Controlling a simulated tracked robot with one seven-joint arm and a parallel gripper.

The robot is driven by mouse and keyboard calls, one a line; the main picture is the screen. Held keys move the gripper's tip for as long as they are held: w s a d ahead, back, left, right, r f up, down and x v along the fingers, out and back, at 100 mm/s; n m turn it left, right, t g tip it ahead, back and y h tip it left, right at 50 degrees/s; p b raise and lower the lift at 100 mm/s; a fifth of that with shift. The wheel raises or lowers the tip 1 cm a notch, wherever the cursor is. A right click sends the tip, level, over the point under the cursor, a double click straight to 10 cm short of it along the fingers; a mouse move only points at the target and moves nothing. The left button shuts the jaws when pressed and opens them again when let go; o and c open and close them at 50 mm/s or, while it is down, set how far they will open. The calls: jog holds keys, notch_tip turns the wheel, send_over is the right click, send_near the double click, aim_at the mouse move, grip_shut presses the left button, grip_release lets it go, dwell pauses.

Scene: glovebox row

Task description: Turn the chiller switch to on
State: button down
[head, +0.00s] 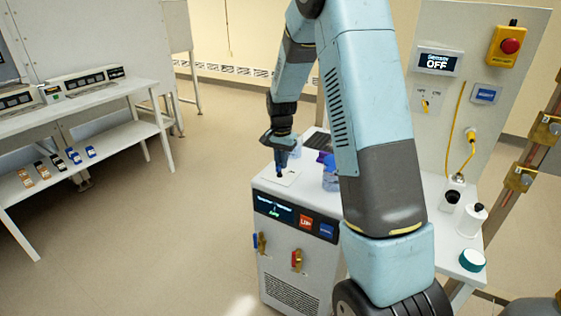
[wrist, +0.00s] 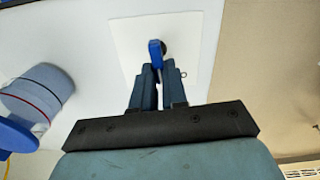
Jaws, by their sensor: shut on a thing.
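The white chiller cabinet (head: 270,235) stands in front of me, with a dark display (head: 274,209), a red button (head: 305,222) and a blue button (head: 326,230) on its front. On its flat top is a pale square plate (head: 290,181), also in the wrist view (wrist: 122,38). A blue switch handle (wrist: 155,50) with a dark round base sits on this plate. My gripper (wrist: 157,75) points at the plate from above and is shut on the blue handle. In the head view my gripper (head: 281,165) hides most of the handle.
A wall panel (head: 436,142) carries a display reading OFF (head: 438,62) and a red stop button (head: 510,45). Floor left of the chiller is clear.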

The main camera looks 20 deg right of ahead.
jog(key=shift+m, duration=0.5)
jog(key=c, duration=1.2)
grip_release()
jog(key=shift+o, duration=0.2)
notch_tip(320, 180, up, 14)
jog(key=shift+f, duration=0.15)
